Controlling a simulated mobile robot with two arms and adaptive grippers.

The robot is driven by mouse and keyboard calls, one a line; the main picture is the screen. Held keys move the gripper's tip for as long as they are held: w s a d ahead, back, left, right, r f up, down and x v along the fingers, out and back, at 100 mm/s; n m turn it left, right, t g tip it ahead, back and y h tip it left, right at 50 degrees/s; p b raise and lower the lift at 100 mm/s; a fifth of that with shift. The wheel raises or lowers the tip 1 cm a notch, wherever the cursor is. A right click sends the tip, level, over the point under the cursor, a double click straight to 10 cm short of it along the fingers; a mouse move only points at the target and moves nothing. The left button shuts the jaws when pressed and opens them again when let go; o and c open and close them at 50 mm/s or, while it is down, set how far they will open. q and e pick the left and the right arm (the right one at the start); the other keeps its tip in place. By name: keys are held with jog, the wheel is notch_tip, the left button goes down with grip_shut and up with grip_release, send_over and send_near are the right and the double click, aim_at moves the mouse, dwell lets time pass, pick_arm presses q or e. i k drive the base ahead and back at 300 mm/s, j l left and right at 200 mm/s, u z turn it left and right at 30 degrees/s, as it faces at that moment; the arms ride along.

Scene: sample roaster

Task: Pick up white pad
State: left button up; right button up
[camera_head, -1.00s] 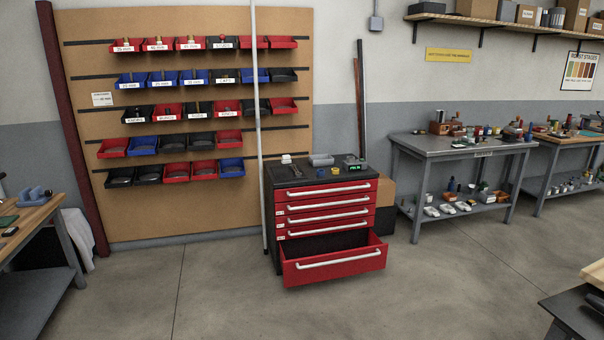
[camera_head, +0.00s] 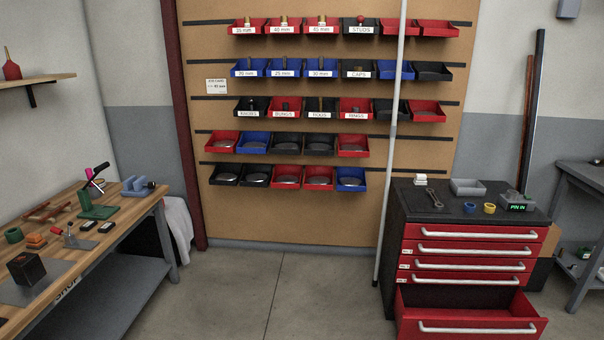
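A small white object (camera_head: 420,180), perhaps the white pad, lies at the back left of the black top of the red drawer cabinet (camera_head: 467,251). It looks like a flat block or small stack; its details are too small to tell. A wrench (camera_head: 434,198) lies just in front of it, and a grey tray (camera_head: 468,187) stands to its right. Neither of my grippers is in view, and nothing covers the white object.
The cabinet's bottom drawer (camera_head: 470,327) is pulled out. A pale vertical pole (camera_head: 391,150) stands at its left. A cluttered wooden bench (camera_head: 130,232) is at left. Bins hang on the back board (camera_head: 290,215). The floor (camera_head: 270,300) between bench and cabinet is clear.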

aim_at(420, 179)
jog(key=i+j+z, duration=0.1)
jog(key=i, duration=1.85)
